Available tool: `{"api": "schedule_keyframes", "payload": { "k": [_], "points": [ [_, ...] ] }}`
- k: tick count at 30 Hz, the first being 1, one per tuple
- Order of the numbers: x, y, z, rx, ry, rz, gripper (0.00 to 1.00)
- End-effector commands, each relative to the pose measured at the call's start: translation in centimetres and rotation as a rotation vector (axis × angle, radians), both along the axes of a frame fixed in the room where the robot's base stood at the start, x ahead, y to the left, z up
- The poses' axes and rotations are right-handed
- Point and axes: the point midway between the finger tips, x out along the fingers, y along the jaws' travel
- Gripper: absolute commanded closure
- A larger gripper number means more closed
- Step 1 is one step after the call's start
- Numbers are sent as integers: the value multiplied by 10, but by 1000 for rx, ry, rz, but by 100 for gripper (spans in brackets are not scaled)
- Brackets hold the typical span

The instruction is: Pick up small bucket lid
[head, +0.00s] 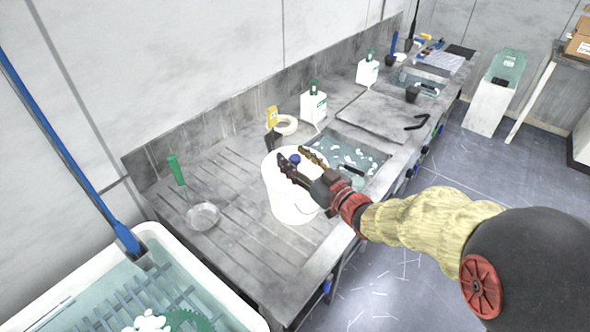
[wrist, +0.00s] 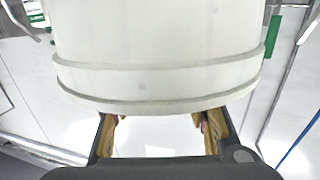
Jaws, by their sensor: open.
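The small white bucket (head: 288,203) stands upright on the grey drainboard, just left of the sink. Its white lid (head: 271,163) appears to be on top, with a small blue knob (head: 295,158). My gripper (head: 294,161) is open over the lid, its fingers to either side of the knob in the head view. The bucket's banded side (wrist: 155,75) fills much of the wrist view, where my open fingers (wrist: 158,122) spread near its rim. The knob does not show there, and I cannot tell whether the fingers touch the lid.
A sink (head: 345,150) with water and pale pieces lies right of the bucket. A metal bowl-shaped tool (head: 203,216) with a green handle lies to the left. White bottles (head: 314,106) stand behind. A white water-filled tub (head: 235,305) is at front left.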

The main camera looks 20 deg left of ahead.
Motion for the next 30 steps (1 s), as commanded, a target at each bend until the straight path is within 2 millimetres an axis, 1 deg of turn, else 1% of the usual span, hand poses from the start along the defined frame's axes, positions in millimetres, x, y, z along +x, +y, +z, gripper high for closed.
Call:
{"api": "schedule_keyframes", "payload": {
  "k": [3, 27, 30],
  "points": [
    [0, 0, 1, 1, -1, 0, 55],
    [0, -1, 1, 1, -1, 0, 100],
    [0, -1, 1, 0, -1, 0, 100]
  ]
}}
